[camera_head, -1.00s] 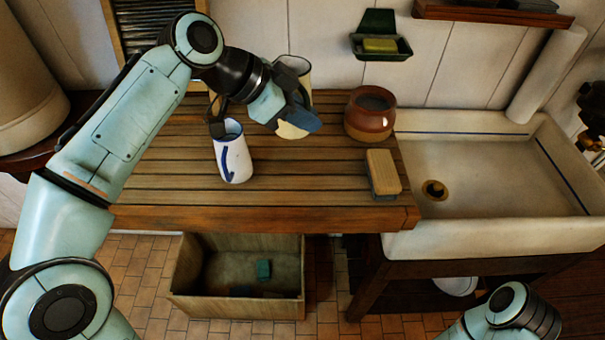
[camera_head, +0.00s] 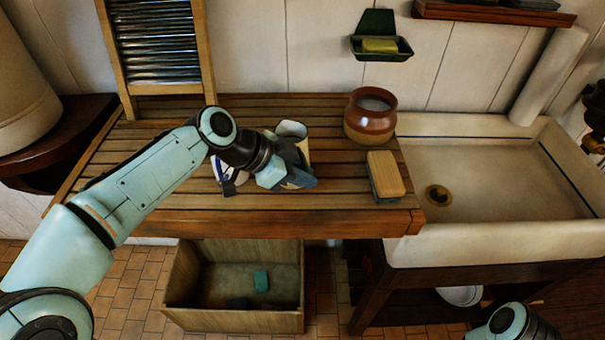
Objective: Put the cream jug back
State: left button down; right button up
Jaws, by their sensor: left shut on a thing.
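A pale cream jug (camera_head: 292,130) shows its open rim and upper side behind my left gripper (camera_head: 300,177). My left gripper is shut on it, low over the slatted wooden worktop (camera_head: 340,220). The jug's lower part is hidden by the gripper, so I cannot tell whether it touches the slats. A white jug with blue marks (camera_head: 228,180) is just left of the gripper, mostly hidden by my wrist. My right gripper is out of view; only part of that arm shows at the bottom right.
A brown crock (camera_head: 368,122) and a wood-backed brush (camera_head: 386,174) are to the right on the worktop, beside the white sink (camera_head: 420,235). A washboard (camera_head: 155,45) leans at the back left. A wooden crate (camera_head: 235,320) sits below. The left worktop has bare slats.

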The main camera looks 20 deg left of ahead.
pick_arm(q)
jog(key=c, duration=1.5)
grip_release()
jog(key=shift+f, duration=0.2)
jog(key=o, duration=0.4)
jog(key=shift+r, duration=0.1)
jog(key=shift+s+a+r, duration=0.1)
jog(key=shift+a+r, duration=0.05)
jog(key=shift+r, duration=0.25)
jog(key=v, duration=1.1)
jog(key=shift+a+p, duration=0.2)
jog(key=shift+p, duration=0.1)
jog(key=shift+s, duration=0.15)
